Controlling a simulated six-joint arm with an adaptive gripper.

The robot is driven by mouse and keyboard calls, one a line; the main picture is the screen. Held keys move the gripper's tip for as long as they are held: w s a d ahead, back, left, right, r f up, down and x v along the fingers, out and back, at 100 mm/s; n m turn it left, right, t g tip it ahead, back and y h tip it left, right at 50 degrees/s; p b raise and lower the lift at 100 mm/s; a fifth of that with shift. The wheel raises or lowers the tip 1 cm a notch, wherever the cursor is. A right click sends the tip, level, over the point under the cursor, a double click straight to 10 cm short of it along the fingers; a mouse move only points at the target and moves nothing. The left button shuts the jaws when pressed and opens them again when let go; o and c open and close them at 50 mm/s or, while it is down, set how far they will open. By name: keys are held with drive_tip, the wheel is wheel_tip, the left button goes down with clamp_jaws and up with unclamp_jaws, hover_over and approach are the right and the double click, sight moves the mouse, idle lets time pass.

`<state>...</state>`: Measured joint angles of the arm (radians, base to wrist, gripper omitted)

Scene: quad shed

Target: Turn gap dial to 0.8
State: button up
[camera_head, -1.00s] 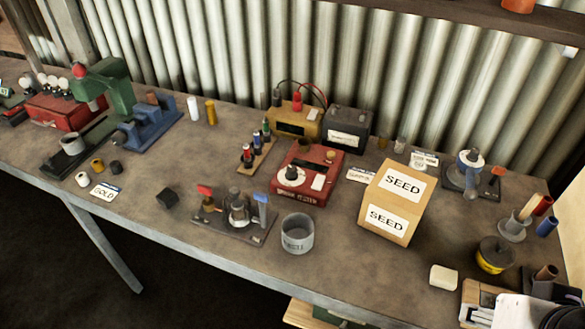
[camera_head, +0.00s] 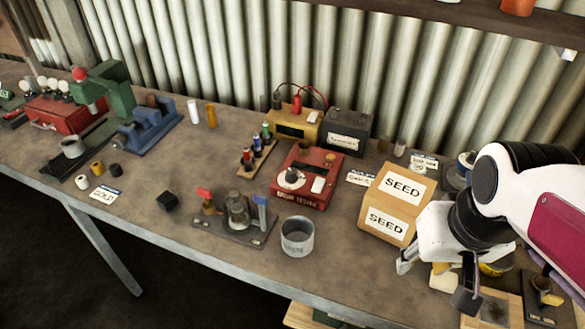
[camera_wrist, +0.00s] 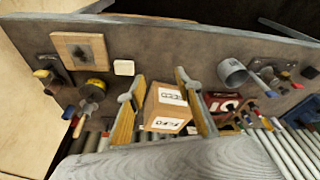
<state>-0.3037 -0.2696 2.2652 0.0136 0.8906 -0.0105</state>
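A red tester box (camera_head: 327,163) stands mid-bench, with a round white dial (camera_head: 291,178) with a dark knob on its top left. I cannot read the dial's scale or setting. In the wrist view the red tester (camera_wrist: 225,103) is partly hidden behind one finger. My gripper (camera_head: 436,284) is open and empty above the right front of the bench, well right of the tester. In the wrist view my gripper's (camera_wrist: 155,84) two fingers are spread apart, with the seed box seen between them.
The seed box (camera_head: 397,203) stands between my gripper and the tester. A grey metal cup (camera_head: 297,237) and a small fixture (camera_head: 237,216) stand in front of the tester. Small bottles (camera_head: 257,148) stand left of it, a yellow box (camera_head: 295,123) and a black battery (camera_head: 345,133) behind.

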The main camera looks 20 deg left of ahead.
drive_tip(key=w+a+f+n, duration=0.2)
drive_tip(key=w+a, duration=0.5)
drive_tip(key=a, duration=0.2)
drive_tip(key=n+y, duration=0.2)
drive_tip(key=n, duration=0.1)
approach(292, 171)
drive_tip(key=shift+a+f, duration=0.1)
drive_tip(key=shift+f, duration=0.4)
drive_tip(key=shift+x, duration=3.85)
drive_tip(key=shift+w, duration=0.1)
drive_tip(key=shift+c, duration=0.3)
clamp_jaws()
